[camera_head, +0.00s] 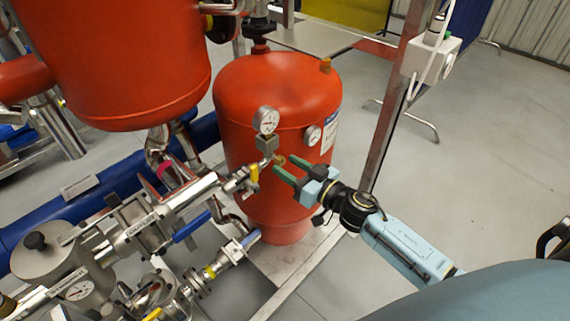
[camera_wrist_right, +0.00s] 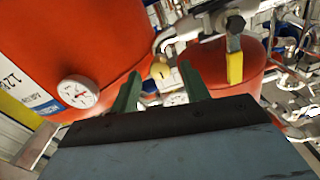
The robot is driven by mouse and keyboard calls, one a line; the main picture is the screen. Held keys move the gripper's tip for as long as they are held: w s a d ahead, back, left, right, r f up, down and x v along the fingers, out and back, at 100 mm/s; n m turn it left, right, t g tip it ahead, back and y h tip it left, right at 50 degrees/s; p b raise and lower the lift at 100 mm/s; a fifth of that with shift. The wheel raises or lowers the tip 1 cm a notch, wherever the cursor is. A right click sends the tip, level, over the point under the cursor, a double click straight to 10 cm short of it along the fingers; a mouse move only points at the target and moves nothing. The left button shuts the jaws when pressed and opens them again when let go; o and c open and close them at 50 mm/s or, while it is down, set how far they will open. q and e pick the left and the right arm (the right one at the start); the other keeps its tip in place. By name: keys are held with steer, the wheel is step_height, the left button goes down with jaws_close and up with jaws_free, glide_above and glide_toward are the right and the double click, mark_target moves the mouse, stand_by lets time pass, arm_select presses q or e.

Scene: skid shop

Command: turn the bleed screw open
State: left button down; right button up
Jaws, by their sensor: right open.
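The bleed screw appears as a small brass knob (camera_head: 280,160) in front of the lower red tank, near the pipe under a gauge. In the right wrist view the brass knob (camera_wrist_right: 160,70), with a dark slot on its face, lies beyond and between the fingertips. My right gripper (camera_head: 283,169) comes in from the right with its green fingers apart, the tips close to the knob. In the right wrist view my right gripper (camera_wrist_right: 162,85) is open with nothing between its fingers. Whether a finger touches the knob I cannot tell. My left gripper is not in view.
The red tank (camera_head: 265,95) stands behind the knob, with a round gauge (camera_head: 266,120) above it and a smaller gauge (camera_head: 313,135) to the right. A yellow-handled valve (camera_head: 254,174) is close on the left. A steel frame post (camera_head: 384,140) rises behind my right arm.

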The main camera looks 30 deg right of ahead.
steer(key=shift+x, duration=0.95)
steer(key=shift+c, duration=1)
steer(key=c, duration=0.8)
